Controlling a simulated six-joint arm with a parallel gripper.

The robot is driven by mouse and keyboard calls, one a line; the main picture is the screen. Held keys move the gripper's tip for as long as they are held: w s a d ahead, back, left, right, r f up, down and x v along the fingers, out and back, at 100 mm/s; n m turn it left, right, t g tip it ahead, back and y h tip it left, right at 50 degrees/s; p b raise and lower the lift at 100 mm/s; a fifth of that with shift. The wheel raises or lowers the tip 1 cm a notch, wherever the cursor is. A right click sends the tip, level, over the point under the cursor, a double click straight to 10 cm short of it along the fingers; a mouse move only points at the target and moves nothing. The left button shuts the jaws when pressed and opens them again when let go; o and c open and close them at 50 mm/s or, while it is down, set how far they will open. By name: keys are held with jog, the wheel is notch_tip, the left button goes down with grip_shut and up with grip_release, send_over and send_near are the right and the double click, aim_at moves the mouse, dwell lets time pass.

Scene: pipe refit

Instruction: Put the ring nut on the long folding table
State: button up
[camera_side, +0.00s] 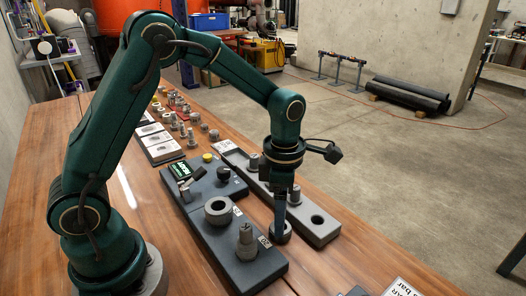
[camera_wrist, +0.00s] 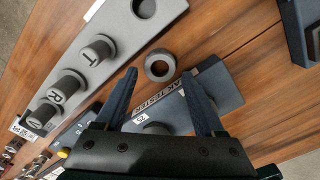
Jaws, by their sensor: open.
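A dark grey ring nut (camera_side: 286,238) lies flat on the wooden table (camera_side: 222,277), in the gap between the dark tester base and the light grey rail. In the wrist view the ring nut (camera_wrist: 148,67) shows its open hole and sits ahead of my fingertips, between them in the picture. My gripper (camera_side: 281,224) points down over the ring nut in the side view, with a finger hiding part of it. In the wrist view my gripper (camera_wrist: 160,73) is open and empty. Whether a finger touches the ring nut, I cannot tell.
The grey rail (camera_side: 322,234) holds several upright pegs, lettered in the wrist view, and has an empty hole at its end. The tester base (camera_side: 226,262) bears a larger ring (camera_side: 218,210) and a stepped fitting (camera_side: 246,243). Small fittings stand farther back.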

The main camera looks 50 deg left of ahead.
notch_tip(320, 180, up, 9)
jog(key=s+a+r+m+t, duration=0.1)
jog(key=s+m+t, duration=0.1)
jog(key=s+m, duration=0.5)
jog(key=s+a+r+m+t, duration=0.1)
jog(key=s+m+t, duration=0.2)
jog(key=m, duration=1.7)
jog(key=s, duration=0.3)
jog(key=shift+s+r+t, duration=0.3)
jog(key=shift+s+r, duration=0.05)
jog(key=shift+r, duration=0.05)
